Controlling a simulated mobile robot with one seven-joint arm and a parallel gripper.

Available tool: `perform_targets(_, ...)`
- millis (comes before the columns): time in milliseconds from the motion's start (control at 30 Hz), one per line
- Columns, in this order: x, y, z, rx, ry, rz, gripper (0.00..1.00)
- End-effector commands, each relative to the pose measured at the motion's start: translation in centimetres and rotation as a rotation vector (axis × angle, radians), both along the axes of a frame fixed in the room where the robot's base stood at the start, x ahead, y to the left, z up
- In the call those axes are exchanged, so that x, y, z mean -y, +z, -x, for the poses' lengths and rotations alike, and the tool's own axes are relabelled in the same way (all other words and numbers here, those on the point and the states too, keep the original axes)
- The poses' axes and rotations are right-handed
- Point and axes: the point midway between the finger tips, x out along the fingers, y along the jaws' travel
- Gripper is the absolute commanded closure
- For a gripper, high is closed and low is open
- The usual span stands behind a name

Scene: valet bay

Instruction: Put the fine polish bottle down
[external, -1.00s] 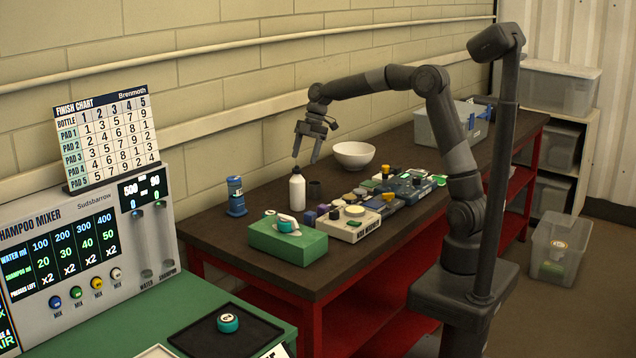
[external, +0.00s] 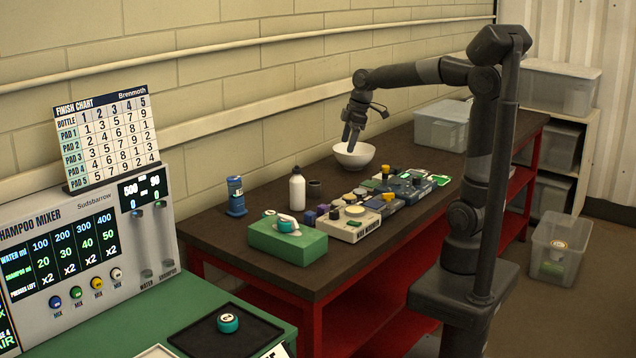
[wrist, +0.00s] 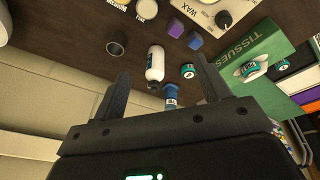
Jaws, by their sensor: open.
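A white bottle with a dark cap (external: 297,190) stands upright on the dark bench top, beside a small dark cup (external: 315,188). It also shows in the wrist view (wrist: 155,66). A blue bottle (external: 236,198) stands upright further left, near the wall-side edge; it shows in the wrist view too (wrist: 171,96). I cannot read either label, so I cannot tell which is the fine polish. My gripper (external: 349,144) is open and empty, well right of both bottles, at or just in front of the white bowl (external: 354,157) in the picture. The wrist view shows nothing between the fingers (wrist: 162,68).
A green tissue box (external: 288,242) stands at the bench's near end. A wax box (external: 348,226) and several small pads, jars and cases lie along the front edge. A clear bin (external: 441,127) stands at the far end. Bare bench lies around the bottles.

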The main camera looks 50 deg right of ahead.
Motion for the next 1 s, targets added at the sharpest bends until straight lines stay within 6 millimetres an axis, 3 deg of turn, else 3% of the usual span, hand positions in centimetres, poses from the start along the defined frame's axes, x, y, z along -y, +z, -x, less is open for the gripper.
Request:
perform_targets(33, 0.3, 0.2, 1.9, 0.019, -0.061, 0.004, 0.31)
perform_targets(300, 2.8, -0.8, 10.5, 0.110, -0.433, -0.039, 0.31)
perform_targets(500, 4.4, -2.8, 15.6, 0.171, -0.664, -0.115, 0.31)
perform_targets(700, 5.1, -4.3, 18.0, 0.198, -0.784, -0.174, 0.31)
perform_targets(1000, 5.2, -4.6, 18.3, 0.200, -0.805, -0.183, 0.31)
